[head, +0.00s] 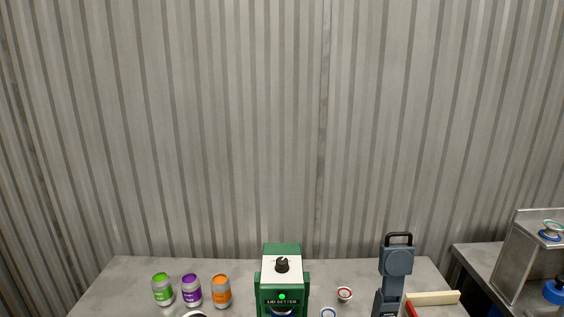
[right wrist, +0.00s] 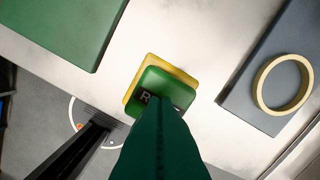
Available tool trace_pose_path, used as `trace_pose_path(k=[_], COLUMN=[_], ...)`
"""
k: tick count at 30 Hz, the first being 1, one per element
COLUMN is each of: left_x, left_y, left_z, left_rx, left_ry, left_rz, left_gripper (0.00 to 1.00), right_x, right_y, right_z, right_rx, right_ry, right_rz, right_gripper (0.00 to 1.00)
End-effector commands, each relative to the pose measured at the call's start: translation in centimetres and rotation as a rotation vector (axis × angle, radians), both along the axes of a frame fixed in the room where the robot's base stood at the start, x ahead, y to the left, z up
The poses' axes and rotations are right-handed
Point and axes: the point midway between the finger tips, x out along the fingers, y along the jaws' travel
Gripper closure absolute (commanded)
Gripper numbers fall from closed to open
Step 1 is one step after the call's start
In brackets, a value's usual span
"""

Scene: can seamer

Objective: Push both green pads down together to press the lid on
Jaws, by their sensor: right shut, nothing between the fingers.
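The lid setter (head: 282,285) stands at the bottom middle of the head view, green with a white face, a black knob and a lit green light. Its lower part is cut off by the picture edge. In the right wrist view, a green pad (right wrist: 155,76) marked R sits on a yellow base. My right gripper (right wrist: 168,103) is shut and empty, its tip over the pad and hiding part of it. I cannot tell whether it touches the pad. The other green pad cannot be made out. My left gripper is not in view.
Green, purple and orange cans (head: 192,290) stand left of the lid setter. A red-and-white round piece (head: 344,293) and a blue-grey device with a handle (head: 396,262) are to its right. A cream ring (right wrist: 283,83) lies on a grey surface in the wrist view.

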Motion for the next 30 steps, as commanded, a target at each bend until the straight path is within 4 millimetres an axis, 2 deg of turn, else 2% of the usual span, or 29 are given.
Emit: trace_pose_path(k=[8, 19, 30], left_x=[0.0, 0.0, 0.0], left_y=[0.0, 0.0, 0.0], left_z=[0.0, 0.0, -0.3], left_rx=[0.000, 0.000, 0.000], left_ry=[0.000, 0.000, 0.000], left_rz=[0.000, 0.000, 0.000], left_gripper=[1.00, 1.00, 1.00], right_x=[0.0, 0.0, 0.0], right_y=[0.0, 0.0, 0.0], right_z=[0.2, 2.5, 2.3], right_rx=[0.000, 0.000, 0.000], right_ry=[0.000, -0.001, 0.000], right_rz=[0.000, 0.000, 0.000], right_gripper=[1.00, 1.00, 1.00])
